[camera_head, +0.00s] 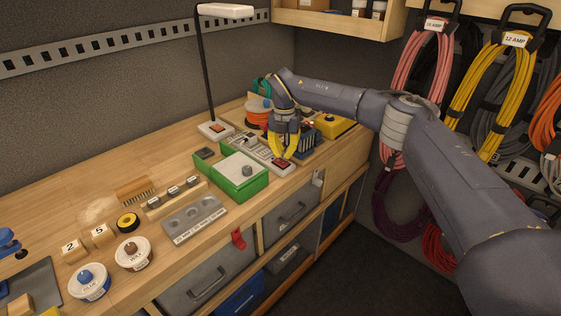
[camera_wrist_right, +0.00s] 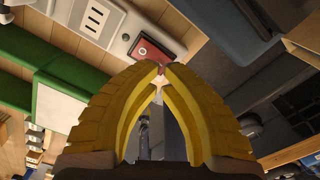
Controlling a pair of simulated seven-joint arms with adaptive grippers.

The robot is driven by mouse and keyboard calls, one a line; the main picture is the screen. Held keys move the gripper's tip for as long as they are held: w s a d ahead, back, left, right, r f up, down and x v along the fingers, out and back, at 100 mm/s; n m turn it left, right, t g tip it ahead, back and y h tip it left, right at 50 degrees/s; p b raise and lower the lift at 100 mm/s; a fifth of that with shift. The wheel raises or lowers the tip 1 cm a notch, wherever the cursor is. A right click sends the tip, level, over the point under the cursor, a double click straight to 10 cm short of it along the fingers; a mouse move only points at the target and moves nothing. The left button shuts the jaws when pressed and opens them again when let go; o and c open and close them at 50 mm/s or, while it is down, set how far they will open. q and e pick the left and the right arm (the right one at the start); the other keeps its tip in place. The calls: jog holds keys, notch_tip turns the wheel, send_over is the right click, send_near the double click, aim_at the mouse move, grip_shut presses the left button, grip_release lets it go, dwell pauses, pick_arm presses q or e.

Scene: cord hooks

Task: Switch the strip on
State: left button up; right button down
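The power strip (camera_head: 262,152) is a pale grey bar on the wooden bench, behind and right of a green box. Its red rocker switch (camera_head: 281,163) is at the near right end. My right gripper (camera_head: 280,157) has yellow fingers pointing down over that end. In the wrist view the strip (camera_wrist_right: 95,18) and the red switch (camera_wrist_right: 152,50) lie just beyond the fingertips (camera_wrist_right: 161,68), which meet with nothing between them. I cannot tell whether the tips touch the switch or which way the rocker is tilted. My left gripper is not in view.
The green box (camera_head: 240,177) with a pale lid stands close beside the strip. A desk lamp (camera_head: 213,130) stands behind. A yellow-topped box (camera_head: 335,125) is to the right. Coiled cords (camera_head: 478,85) hang at the right. The bench's left middle has bare wood.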

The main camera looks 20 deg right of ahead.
aim_at(284, 162)
jog(key=shift+f, duration=2)
dwell(1.7)
jog(key=shift+r, duration=3.55)
